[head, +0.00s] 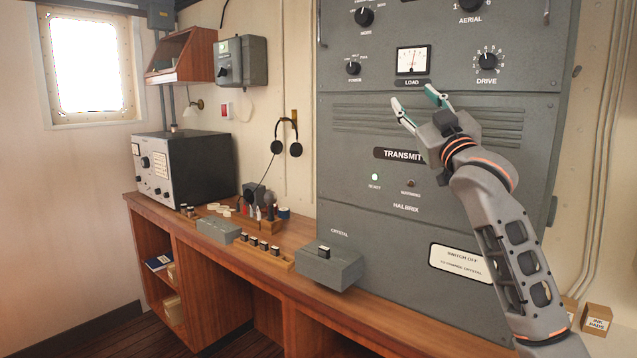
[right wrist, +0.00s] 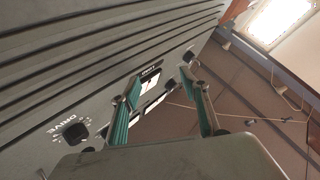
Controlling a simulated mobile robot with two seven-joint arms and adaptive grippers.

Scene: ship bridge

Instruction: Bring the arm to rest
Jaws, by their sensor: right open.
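My right arm (head: 505,225) comes in from the lower right in the head view and reaches up in front of the grey transmitter cabinet (head: 350,190). My right gripper (head: 418,108) is open and empty, near the cabinet's vent slots and below the load meter (head: 413,60). In the right wrist view the two green-padded fingers of the gripper (right wrist: 165,105) stand apart with nothing between them. The drive knob (right wrist: 72,130) and part of the cabinet face show beyond them. My left gripper is not in view.
A wooden desk (head: 230,262) runs along the wall, with a grey crystal box (head: 328,266), small crystals in a wooden rack (head: 262,250) and a black receiver (head: 190,165) on it. Headphones (head: 287,138) hang on the wall. A small ink pads box (head: 596,319) stands at lower right.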

